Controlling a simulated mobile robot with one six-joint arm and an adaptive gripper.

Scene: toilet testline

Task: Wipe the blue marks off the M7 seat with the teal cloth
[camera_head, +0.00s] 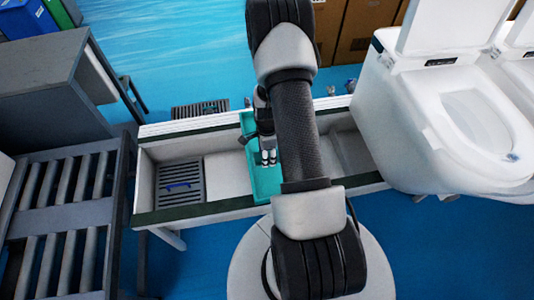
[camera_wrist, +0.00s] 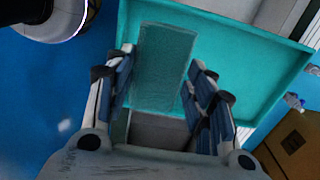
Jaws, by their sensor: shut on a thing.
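My gripper (camera_head: 268,158) is low over a teal tray (camera_head: 265,187) on the trough bench. In the wrist view my gripper (camera_wrist: 162,68) has its two fingers on either side of the teal cloth (camera_wrist: 166,45), a flat rectangle, and is shut on it. The cloth lies against the teal tray (camera_wrist: 245,62) in that view; whether it touches the tray floor is unclear. In the head view the cloth cannot be told from the tray. A white toilet with its lid up has a seat (camera_head: 480,125) at the right, with a small blue mark (camera_head: 513,157) on it. No M7 label is readable.
The trough bench (camera_head: 225,175) holds a floor grate (camera_head: 180,183) with a blue item on it. A roller conveyor (camera_head: 60,220) and grey cabinet (camera_head: 45,85) stand at left. Cardboard boxes (camera_head: 360,35) are behind. A second toilet adjoins at far right.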

